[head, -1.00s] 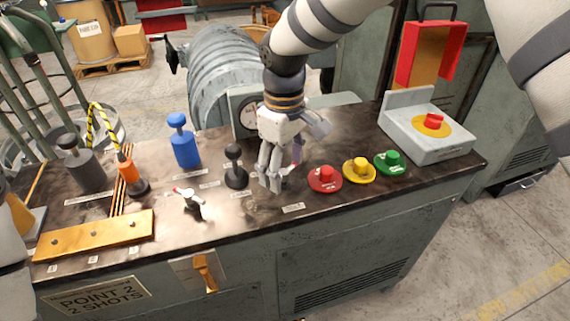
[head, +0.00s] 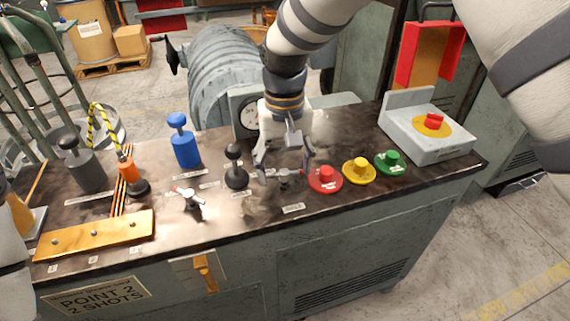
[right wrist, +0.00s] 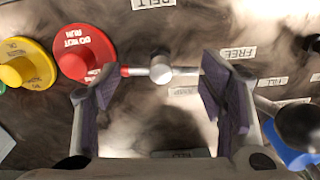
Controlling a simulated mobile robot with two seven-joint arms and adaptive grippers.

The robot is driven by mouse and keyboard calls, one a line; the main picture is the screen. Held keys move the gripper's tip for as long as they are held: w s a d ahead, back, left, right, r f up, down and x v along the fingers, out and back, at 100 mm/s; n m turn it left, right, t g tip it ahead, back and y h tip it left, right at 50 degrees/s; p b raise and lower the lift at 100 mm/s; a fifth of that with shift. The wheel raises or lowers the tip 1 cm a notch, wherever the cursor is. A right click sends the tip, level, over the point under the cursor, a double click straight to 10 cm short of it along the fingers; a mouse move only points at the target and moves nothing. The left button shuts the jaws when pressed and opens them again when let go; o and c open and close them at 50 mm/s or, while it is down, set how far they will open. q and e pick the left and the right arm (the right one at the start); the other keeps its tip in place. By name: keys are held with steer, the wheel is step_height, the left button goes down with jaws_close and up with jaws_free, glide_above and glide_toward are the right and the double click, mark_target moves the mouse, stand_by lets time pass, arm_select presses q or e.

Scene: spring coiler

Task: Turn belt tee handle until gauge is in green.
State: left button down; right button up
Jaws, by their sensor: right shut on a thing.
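The belt tee handle (head: 285,173) is a small metal crossbar on a round hub, with a red tip. It stands on the dark bench top, left of the red button. In the right wrist view the tee handle (right wrist: 160,70) lies crosswise between the fingers. My right gripper (head: 283,172) is shut on it with the fingers spread wide, one at each end of the bar; the fingers show in the right wrist view (right wrist: 163,90). The gauge (head: 249,115) is a white dial behind my right wrist, partly covered; its needle and green zone cannot be read. My left gripper is out of view.
Red (head: 325,178), yellow (head: 359,169) and green (head: 391,162) buttons stand close on the right. A black knob (head: 235,167) stands close on the left. Another red-tipped tee handle (head: 188,196) and a blue plunger (head: 183,140) are farther left.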

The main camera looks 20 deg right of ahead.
mark_target(284, 171)
steer(key=shift+s+a+f+m, duration=0.1)
steer(key=shift+s+f+m, duration=0.05)
steer(key=shift+f+m, duration=0.15)
stand_by(0.4)
steer(key=o, duration=1.2)
steer(key=shift+r, duration=0.1)
steer(key=shift+r, duration=0.15)
step_height(284, 171, up, 12)
steer(key=shift+f, duration=0.1)
